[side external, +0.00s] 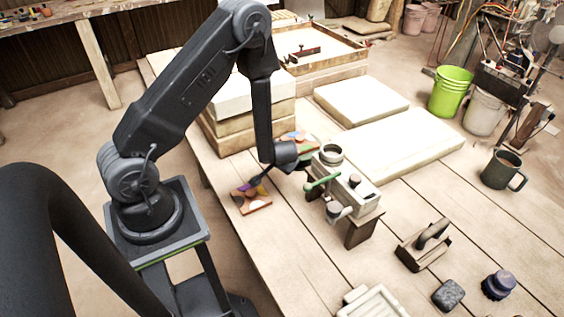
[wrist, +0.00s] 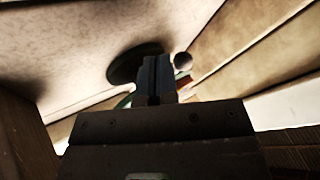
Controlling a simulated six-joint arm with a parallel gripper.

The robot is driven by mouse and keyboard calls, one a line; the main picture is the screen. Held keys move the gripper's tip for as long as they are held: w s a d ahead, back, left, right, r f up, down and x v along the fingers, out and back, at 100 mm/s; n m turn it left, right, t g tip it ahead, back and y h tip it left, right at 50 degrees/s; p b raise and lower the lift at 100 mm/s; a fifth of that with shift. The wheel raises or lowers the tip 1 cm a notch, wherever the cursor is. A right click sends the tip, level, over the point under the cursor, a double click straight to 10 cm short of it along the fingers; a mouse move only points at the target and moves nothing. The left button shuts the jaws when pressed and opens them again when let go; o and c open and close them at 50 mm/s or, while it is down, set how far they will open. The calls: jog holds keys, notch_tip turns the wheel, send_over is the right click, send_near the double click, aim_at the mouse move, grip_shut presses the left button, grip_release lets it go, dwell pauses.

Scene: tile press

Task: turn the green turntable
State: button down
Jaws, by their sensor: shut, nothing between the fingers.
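A dark green disc, which looks like the turntable (wrist: 124,66), shows in the wrist view, partly hidden behind my fingers. My gripper (wrist: 154,62) is shut and empty, its fingertips overlapping the disc's right part; I cannot tell whether they touch it. In the side view my gripper (side external: 254,183) points down and left, low over a multicoloured tile piece (side external: 252,201) near the bench's left edge. I cannot make out the green disc for certain in the side view.
A small press (side external: 345,186) with a green handle (side external: 322,183) stands just right of my gripper. A second coloured piece (side external: 299,136) lies behind, by stacked boards (side external: 235,137). A wooden-handled block (side external: 424,246) and grey mug (side external: 502,170) stand farther right.

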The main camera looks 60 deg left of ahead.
jog(key=s+a+v, duration=0.1)
jog(key=s+v, duration=0.1)
jog(key=v, duration=1.8)
jog(key=w+d+r+m+t+h, duration=0.2)
jog(key=w+d+r+t+h, duration=0.1)
jog(key=d+r+h, duration=0.3)
jog(key=w+d+r+m+t+h, duration=0.1)
jog(key=w+d+r+t+h, duration=0.25)
jog(key=r, duration=0.55)
jog(key=s+d+r+m+g+h, duration=0.2)
jog(key=s+d+r+m, duration=0.15)
jog(key=s, duration=0.55)
jog(key=s+a+n+g+y, duration=0.1)
jog(key=s+a+y, duration=0.3)
jog(key=s+a, duration=0.2)
jog(key=shift+s+a+f+g, duration=0.25)
jog(key=shift+s+g, duration=0.1)
jog(key=shift+s, duration=0.55)
jog(key=shift+d, duration=0.1)
